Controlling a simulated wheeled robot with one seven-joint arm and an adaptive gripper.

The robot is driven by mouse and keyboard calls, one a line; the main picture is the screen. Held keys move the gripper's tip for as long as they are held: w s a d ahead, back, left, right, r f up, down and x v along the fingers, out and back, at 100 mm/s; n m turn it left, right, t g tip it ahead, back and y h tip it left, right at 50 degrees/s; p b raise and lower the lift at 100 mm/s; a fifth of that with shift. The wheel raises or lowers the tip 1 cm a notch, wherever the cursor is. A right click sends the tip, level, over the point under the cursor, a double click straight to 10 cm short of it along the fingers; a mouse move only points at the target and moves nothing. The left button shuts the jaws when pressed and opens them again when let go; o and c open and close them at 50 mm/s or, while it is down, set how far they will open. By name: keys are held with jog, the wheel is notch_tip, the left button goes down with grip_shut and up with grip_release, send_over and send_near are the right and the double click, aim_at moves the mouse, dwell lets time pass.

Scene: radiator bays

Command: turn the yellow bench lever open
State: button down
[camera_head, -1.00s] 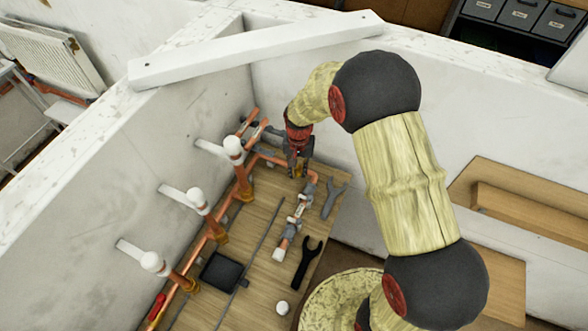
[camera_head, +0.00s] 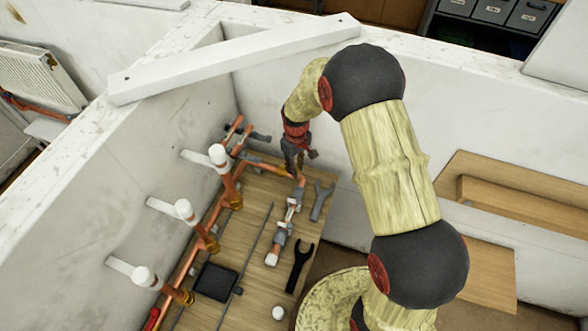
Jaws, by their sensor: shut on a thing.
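My gripper (camera_head: 295,170) points down at the far end of the bench, at the copper pipe run (camera_head: 270,167) near the wall corner. Its fingers look close together, shut on the yellow lever. The lever is almost wholly hidden behind the fingers, so its angle cannot be told. A copper and grey fitting assembly (camera_head: 285,228) continues from that pipe toward the front of the bench.
Three white-capped valves (camera_head: 183,209) stand along the left wall on copper pipe. A grey wrench (camera_head: 321,201), a black wrench (camera_head: 299,266), a black tray (camera_head: 215,281) and a thin rod (camera_head: 243,265) lie on the bench (camera_head: 248,305). A white beam (camera_head: 230,60) spans the wall corner above.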

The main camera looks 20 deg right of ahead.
jog(key=shift+w+d+n, duration=0.15)
jog(key=shift+w+n, duration=0.2)
jog(key=shift+n, duration=0.25)
jog(key=shift+r, duration=0.1)
jog(key=c, duration=1.7)
grip_release()
jog(key=shift+o, duration=0.2)
notch_tip(320, 180, up, 12)
